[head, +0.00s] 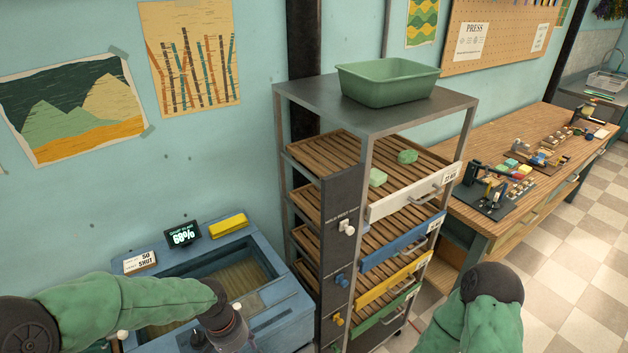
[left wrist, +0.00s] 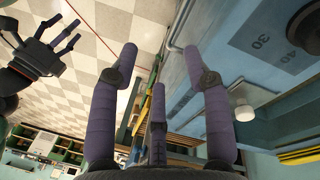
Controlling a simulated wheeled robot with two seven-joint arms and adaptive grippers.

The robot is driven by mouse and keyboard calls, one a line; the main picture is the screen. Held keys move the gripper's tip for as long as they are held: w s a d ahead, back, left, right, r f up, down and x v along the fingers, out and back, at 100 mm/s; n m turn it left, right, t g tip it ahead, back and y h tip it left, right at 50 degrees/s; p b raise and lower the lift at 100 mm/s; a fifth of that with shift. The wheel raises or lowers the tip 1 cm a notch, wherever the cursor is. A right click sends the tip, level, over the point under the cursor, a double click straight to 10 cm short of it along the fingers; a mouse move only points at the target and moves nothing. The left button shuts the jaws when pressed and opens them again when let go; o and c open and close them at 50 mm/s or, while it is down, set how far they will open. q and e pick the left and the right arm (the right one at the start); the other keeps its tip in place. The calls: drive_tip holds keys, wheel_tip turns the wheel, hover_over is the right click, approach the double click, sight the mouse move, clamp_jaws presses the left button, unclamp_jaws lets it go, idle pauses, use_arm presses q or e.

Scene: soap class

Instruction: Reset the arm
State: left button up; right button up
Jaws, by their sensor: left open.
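My left arm (head: 130,300) comes in from the left in the head view, its wrist low over the blue bin (head: 275,312); its fingers are not clear there. In the left wrist view my left gripper (left wrist: 160,65) has its purple fingers spread apart, with nothing between them. My right arm (head: 475,310) is at the lower right of the head view, in front of the rack; its gripper is hidden there. My right gripper (left wrist: 66,34) shows at the upper left of the left wrist view, fingers spread and empty.
A metal rack (head: 366,165) with slatted drawers stands in the middle, a green tub (head: 388,84) on top. Two green soaps (head: 407,156) lie on its top slatted shelf. A wooden workbench (head: 545,195) with tools is at right. A yellow block (head: 229,224) sits on the blue bin's back edge.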

use_arm(q)
drive_tip(key=s+d+f+n, duration=0.1)
drive_tip(key=s+d+f, duration=0.1)
drive_tip(key=f, duration=0.6)
drive_tip(key=s+d+f+n+h+b, duration=0.1)
drive_tip(key=s+d+f+n, duration=0.1)
drive_tip(key=s+f, duration=0.3)
drive_tip(key=s+d+f+n+h+b, duration=0.1)
drive_tip(key=s+d+f, duration=0.2)
drive_tip(key=f, duration=0.9)
drive_tip(key=shift+s+d+t, duration=0.3)
drive_tip(key=shift+s, duration=0.2)
